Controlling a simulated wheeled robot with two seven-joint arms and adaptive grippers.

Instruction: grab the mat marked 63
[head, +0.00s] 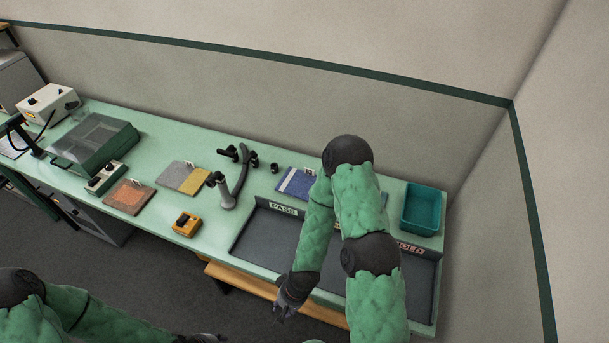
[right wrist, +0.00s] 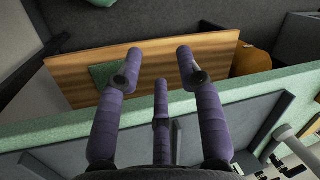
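The tag numbers are too small to read, so I cannot tell which is 63. My right arm partly covers the blue mat. My right gripper (head: 286,300) hangs at the bench's front edge, away from the mats. In the right wrist view its purple fingers (right wrist: 160,62) are spread and empty. My left gripper (head: 202,338) is barely visible at the bottom edge; its state is unclear.
A dark PASS tray (head: 262,236) and a second tray (head: 420,285) occupy the bench's right part. A teal bin (head: 423,209) stands at the back right. A wooden shelf (head: 255,285) sits below.

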